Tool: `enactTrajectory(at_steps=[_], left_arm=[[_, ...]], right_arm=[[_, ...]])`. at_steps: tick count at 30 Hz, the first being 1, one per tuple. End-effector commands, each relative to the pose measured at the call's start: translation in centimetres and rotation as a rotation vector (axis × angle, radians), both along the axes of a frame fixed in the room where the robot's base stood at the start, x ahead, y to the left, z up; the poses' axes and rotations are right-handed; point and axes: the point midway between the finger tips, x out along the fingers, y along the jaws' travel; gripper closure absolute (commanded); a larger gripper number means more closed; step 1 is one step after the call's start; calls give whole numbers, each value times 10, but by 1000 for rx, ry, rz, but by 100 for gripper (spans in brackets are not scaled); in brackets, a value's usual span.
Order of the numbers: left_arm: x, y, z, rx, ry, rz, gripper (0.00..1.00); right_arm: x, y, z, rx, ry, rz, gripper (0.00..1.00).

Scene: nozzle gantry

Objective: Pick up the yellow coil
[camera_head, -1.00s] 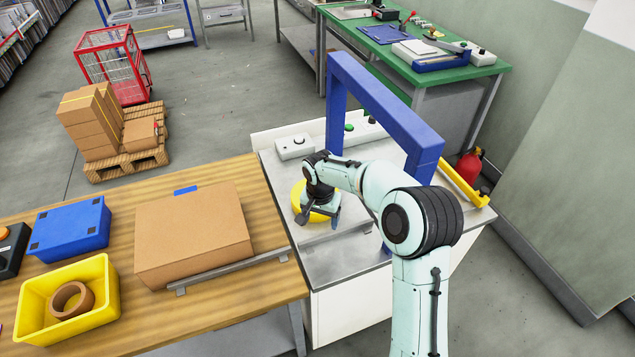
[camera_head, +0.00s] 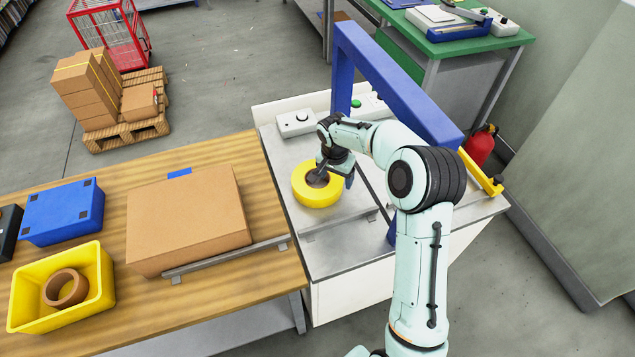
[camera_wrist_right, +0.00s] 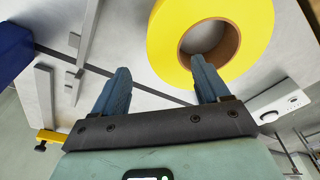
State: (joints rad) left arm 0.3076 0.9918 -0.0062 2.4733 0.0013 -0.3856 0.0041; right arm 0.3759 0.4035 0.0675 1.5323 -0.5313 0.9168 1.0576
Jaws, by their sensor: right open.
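The yellow coil (camera_head: 318,202), a thick ring with a brown inner core, lies flat on the grey metal top of the machine table. My right gripper (camera_head: 335,172) is over the right part of the coil, pointing down, open and empty. In the right wrist view, the yellow coil (camera_wrist_right: 168,48) is at the upper middle. One finger of the gripper (camera_wrist_right: 158,70) overlaps the coil's edge near its hole; the other finger is outside the ring. I cannot tell whether the finger touches the coil. My left gripper is not in view.
A blue gantry frame (camera_head: 392,78) stands over the table, right of my wrist. A control box (camera_head: 296,123) is behind the coil, and a metal bar lies in front. The wooden table (camera_head: 215,304) at left holds a cardboard box (camera_head: 187,219) and a yellow bin (camera_head: 98,268).

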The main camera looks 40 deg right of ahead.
Motion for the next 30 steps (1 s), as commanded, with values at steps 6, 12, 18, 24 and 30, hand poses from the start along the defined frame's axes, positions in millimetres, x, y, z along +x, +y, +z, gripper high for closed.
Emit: enactTrajectory(at_steps=[6,12,18,24,30], left_arm=[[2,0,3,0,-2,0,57],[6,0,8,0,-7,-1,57],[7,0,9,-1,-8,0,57],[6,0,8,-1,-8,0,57],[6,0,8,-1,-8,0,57]], right_arm=[[2,-1,-16,2,2,-1,25],[7,-4,-46,1,2,-1,25],[7,-5,-58,0,-1,0,25],[7,-5,-58,0,-1,0,35],[7,-5,-57,0,-1,0,100]])
